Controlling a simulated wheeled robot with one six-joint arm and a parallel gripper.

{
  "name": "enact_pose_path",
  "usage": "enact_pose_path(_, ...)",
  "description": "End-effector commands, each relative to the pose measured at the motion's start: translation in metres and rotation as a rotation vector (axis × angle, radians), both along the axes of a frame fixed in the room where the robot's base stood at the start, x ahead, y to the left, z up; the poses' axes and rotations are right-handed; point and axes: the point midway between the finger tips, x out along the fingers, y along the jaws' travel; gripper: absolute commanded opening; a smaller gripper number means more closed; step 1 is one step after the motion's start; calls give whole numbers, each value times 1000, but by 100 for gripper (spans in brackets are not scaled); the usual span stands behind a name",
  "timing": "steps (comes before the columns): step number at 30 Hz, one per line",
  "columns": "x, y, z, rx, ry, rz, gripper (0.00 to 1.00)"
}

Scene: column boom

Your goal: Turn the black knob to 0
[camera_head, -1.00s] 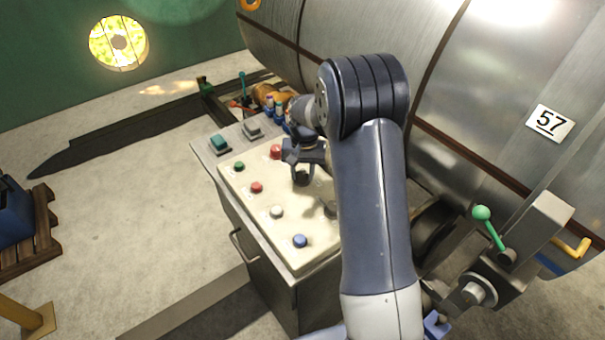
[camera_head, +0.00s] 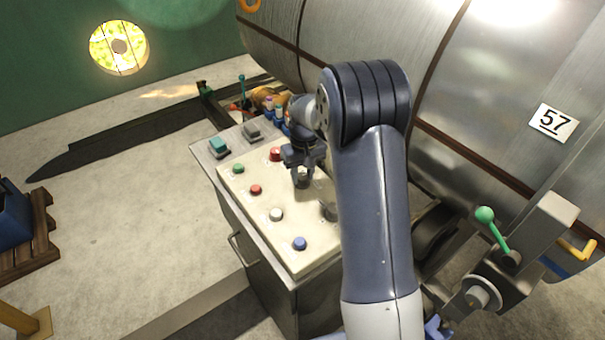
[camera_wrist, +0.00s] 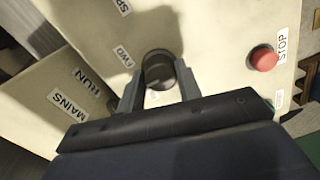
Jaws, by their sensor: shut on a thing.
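The black knob (camera_wrist: 160,66) sits on the cream control panel (camera_wrist: 209,30) between my fingertips in the wrist view. In the head view the knob (camera_head: 302,182) shows just below my gripper (camera_head: 302,172), which reaches down to the panel. My gripper (camera_wrist: 160,88) is shut on the knob, one finger on each side. Labels near it read "FWD" (camera_wrist: 124,58), "RUN" and "MAINS". I cannot see a 0 mark or where the knob points.
A red STOP button (camera_wrist: 264,58) lies right of the knob in the wrist view. Green (camera_head: 238,168), red (camera_head: 255,189), white (camera_head: 276,214) and blue (camera_head: 299,243) buttons line the panel's left side. A large metal drum (camera_head: 455,95) stands behind.

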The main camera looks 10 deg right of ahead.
Motion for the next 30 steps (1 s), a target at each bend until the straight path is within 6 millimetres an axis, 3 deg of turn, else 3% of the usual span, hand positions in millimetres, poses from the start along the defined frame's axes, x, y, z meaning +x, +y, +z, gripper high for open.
enact_pose_path(7,0,0,1,0,-2,-1,10)
enact_pose_path(8,0,0,1,0,-2,-1,34)
enact_pose_path(15,0,0,1,0,-1,-1,54)
enact_pose_path(24,0,0,3,0,-1,-1,55)
enact_pose_path(30,1,-1,29,0,-6,-1,55)
